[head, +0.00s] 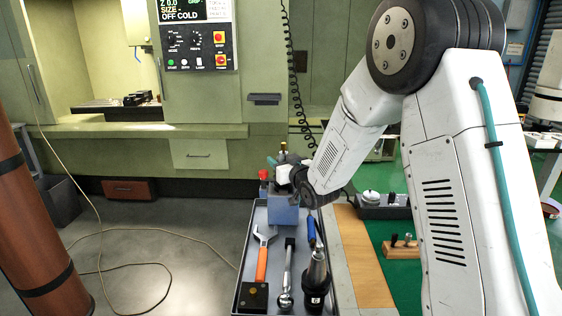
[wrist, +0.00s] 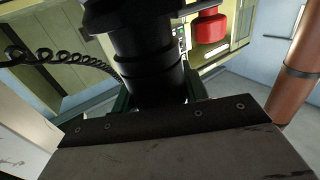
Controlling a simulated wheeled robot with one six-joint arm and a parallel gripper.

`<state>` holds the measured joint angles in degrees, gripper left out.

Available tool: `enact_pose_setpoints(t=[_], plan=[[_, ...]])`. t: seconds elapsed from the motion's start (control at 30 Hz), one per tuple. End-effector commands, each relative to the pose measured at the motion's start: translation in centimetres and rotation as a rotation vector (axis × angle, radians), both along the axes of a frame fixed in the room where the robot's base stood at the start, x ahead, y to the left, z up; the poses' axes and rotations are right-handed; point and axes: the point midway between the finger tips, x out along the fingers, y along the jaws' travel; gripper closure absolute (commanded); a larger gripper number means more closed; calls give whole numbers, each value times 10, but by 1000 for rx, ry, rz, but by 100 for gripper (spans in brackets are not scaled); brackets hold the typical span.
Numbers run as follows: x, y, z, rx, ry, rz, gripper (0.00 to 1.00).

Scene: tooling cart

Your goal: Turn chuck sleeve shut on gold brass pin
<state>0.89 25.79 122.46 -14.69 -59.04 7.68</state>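My arm hides much of that spot. In the wrist view a black stepped cylinder (wrist: 150,65), likely the chuck with its sleeve, stands close in front of the camera. Dark green edges show on both sides of it, and I cannot tell whether these are my fingertips. A grey block with a dark, screwed strip (wrist: 160,122) fills the bottom of the wrist view. Whether the gripper touches the sleeve is unclear.
The tray (head: 246,262) holds an orange-handled wrench (head: 262,262), a ratchet (head: 288,270), a black tool holder (head: 317,285) and a blue-handled tool (head: 311,230). A red-capped item (head: 263,176) stands near my gripper; a red object (wrist: 210,28) shows in the wrist view. A brown column (head: 38,230) is left.

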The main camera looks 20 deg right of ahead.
Motion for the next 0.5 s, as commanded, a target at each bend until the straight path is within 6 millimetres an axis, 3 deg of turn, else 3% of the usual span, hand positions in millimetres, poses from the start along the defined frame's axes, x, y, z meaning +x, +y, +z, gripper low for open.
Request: enact_pose_setpoints(t=[0.27,0.5], plan=[[0,0,0,0,0,-39,78],[0,0,0,1,0,-174,78]])
